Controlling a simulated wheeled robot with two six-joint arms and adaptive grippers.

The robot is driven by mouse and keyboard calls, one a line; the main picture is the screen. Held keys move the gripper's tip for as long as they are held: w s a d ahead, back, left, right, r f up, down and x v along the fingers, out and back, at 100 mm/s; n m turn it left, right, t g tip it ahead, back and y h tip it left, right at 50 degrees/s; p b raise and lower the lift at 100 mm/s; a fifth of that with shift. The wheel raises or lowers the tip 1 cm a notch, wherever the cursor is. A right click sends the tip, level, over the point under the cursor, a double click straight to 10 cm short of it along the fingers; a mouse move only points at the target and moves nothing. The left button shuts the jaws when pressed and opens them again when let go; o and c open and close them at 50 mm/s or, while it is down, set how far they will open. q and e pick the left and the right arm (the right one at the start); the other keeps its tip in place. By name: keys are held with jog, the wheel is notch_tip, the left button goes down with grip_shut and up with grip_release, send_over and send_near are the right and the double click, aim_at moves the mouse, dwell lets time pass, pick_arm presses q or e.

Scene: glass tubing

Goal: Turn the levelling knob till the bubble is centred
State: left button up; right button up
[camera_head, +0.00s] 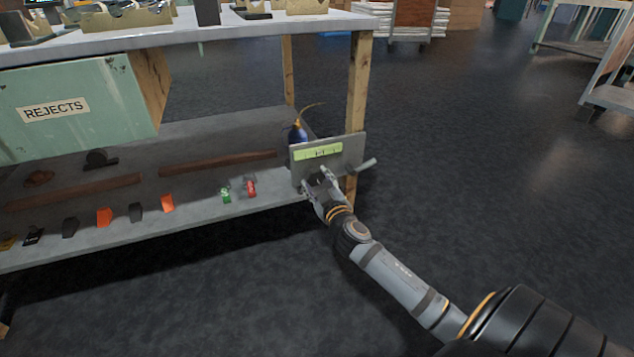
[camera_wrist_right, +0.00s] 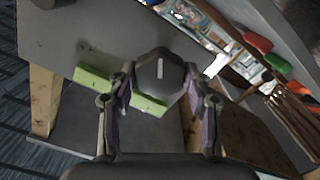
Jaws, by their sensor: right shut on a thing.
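The levelling knob (camera_wrist_right: 162,75) is dark, many-sided and has a pale mark; in the right wrist view it sits between my right gripper's fingers (camera_wrist_right: 160,92). In the head view my right gripper (camera_head: 321,184) is at the lower part of a grey plate (camera_head: 355,148) and shut on the knob, which it mostly hides. The green level vial (camera_head: 318,151) is on the plate above the gripper; it also shows in the right wrist view (camera_wrist_right: 94,82), partly covered by the knob and fingers. The bubble's place is too small to tell. My left gripper is not in view.
The plate is at the right end of a workbench's lower shelf (camera_head: 200,196), beside a wooden leg (camera_head: 358,90). A grey handle (camera_head: 364,165) sticks out right of it. A blue bottle (camera_head: 297,132) stands behind; red (camera_head: 250,187) and green (camera_head: 226,192) items lie left.

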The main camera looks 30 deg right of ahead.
jog(key=shift+f, duration=0.1)
dwell(0.4)
jog(key=o, duration=1.2)
jog(key=shift+c, duration=0.2)
jog(key=shift+s, duration=0.35)
jog(key=v, duration=1.1)
jog(key=shift+a, duration=0.2)
jog(key=shift+s, duration=0.15)
